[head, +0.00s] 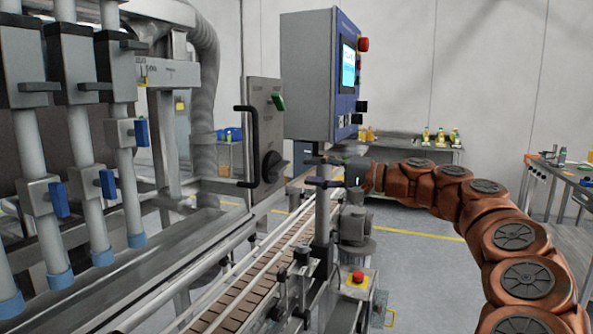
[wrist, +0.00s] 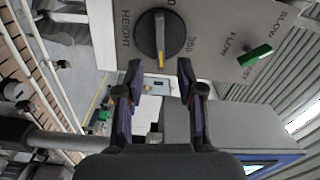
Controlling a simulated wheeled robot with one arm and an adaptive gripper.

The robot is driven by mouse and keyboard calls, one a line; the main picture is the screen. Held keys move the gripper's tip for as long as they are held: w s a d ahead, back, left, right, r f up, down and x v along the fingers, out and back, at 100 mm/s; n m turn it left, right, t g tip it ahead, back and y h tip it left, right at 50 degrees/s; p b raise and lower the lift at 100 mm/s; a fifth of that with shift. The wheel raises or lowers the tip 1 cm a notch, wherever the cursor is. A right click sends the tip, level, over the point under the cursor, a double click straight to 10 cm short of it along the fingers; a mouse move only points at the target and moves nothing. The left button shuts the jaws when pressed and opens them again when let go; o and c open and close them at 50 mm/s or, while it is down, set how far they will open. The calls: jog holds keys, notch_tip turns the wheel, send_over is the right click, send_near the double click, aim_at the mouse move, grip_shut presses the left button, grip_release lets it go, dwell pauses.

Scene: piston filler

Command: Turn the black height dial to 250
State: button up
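The black height dial (wrist: 151,36) is on a grey panel (wrist: 215,30), beside the word HEIGHT, in the wrist view. Its yellow mark points down in that picture. The number 350 is right of the dial, and a number ending in 0 above it is cut off. In the head view the dial (head: 271,167) is low on the panel (head: 262,110). My gripper (wrist: 160,76) is open and empty, its two fingertips apart below the dial's lower edge in the wrist view. In the head view my gripper (head: 316,172) points left at the panel, short of the dial.
A green switch (wrist: 255,56) marked FLOW, SLOW and a partly hidden word is on the same panel. A black handle (head: 248,145) stands out at the panel's left. A blue-grey control box (head: 310,75) is above my gripper. A conveyor (head: 245,290) runs below.

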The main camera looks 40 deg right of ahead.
jog(key=shift+v, duration=2.7)
